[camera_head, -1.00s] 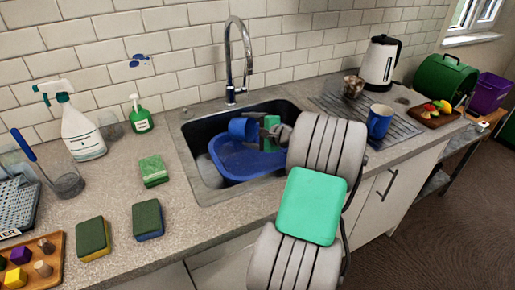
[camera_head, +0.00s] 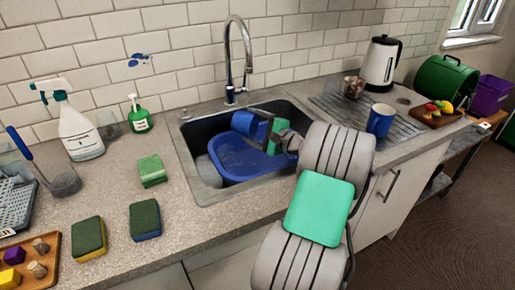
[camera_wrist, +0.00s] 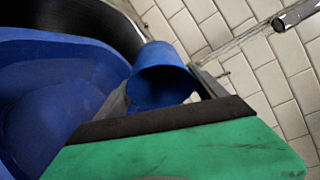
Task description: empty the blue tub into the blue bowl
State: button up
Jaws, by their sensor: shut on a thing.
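The blue tub (camera_head: 245,122) is held above the sink, tipped on its side over the blue bowl. In the wrist view the tub (camera_wrist: 160,72) shows its open mouth and a dark inside; I see no contents in it. My gripper (camera_head: 267,130) is shut on the tub's right side, and its fingers are partly hidden. The blue bowl (camera_head: 238,165) is a wide basin sitting in the sink, below the tub. It also fills the left of the wrist view (camera_wrist: 50,90).
The dark sink (camera_head: 203,133) has raised walls around the bowl, and the tap (camera_head: 245,60) rises behind it. A blue mug (camera_head: 380,120) stands on the drainer at right. Sponges (camera_head: 145,220), a spray bottle (camera_head: 80,130) and a green soap bottle (camera_head: 139,117) stand left.

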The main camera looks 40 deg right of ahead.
aim_at(246, 113)
jog(key=shift+s+d+r+m+t, duration=0.1)
jog(key=shift+s+r+m+t, duration=0.1)
jog(key=shift+r+t, duration=0.45)
jog(key=shift+s+d+r+m+t, duration=0.1)
jog(key=shift+s+r+m+t, duration=0.15)
jog(key=shift+r, duration=0.8)
jog(key=shift+r+t+y, duration=0.3)
jog(key=shift+r, duration=0.15)
